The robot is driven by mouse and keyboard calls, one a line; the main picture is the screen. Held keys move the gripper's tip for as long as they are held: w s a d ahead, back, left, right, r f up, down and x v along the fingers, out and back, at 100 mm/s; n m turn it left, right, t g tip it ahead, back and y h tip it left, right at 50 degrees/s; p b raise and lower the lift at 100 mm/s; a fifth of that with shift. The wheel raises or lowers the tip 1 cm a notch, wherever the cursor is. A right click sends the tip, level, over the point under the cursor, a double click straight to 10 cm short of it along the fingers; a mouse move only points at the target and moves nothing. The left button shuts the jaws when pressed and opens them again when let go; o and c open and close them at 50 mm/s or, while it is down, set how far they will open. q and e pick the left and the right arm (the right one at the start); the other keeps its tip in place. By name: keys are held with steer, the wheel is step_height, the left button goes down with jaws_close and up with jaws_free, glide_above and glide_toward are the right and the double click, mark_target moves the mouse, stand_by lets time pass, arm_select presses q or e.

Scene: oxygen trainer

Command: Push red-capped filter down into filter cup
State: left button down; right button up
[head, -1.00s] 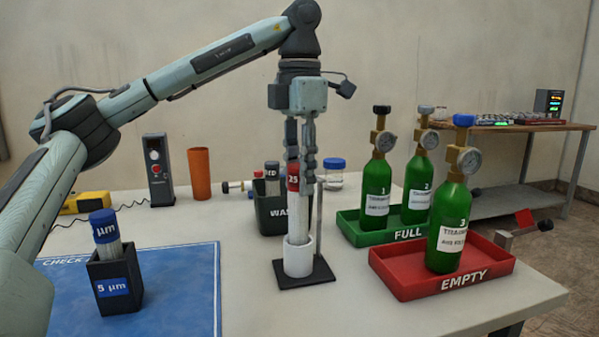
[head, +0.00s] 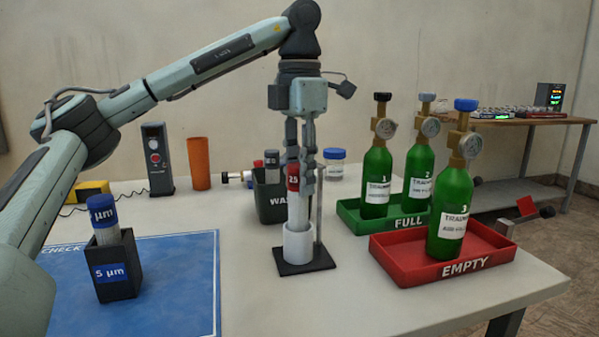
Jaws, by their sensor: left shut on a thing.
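The red-capped filter (head: 293,178) is a pale upright cylinder with "25" on its red cap. Its lower end is inside the white filter cup (head: 298,243), which stands on a black base plate (head: 304,263) with a thin upright post. Most of the filter's body shows above the cup rim. My left gripper (head: 300,172) points straight down and is shut on the filter at its cap. The filter's bottom is hidden by the cup wall. My right gripper is not in view.
A black waste bin (head: 271,206) stands just behind. Green bottles stand in a green tray (head: 352,222) and a red tray (head: 402,275) at right. A blue-capped filter (head: 102,211) stands in a black holder on the blue mat (head: 180,295) at left.

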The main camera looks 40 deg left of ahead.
arm_select(q)
steer(key=shift+f+b, duration=0.6)
steer(key=shift+f, duration=0.4)
steer(key=c, duration=1.1)
jaws_free()
step_height(320, 180, up, 12)
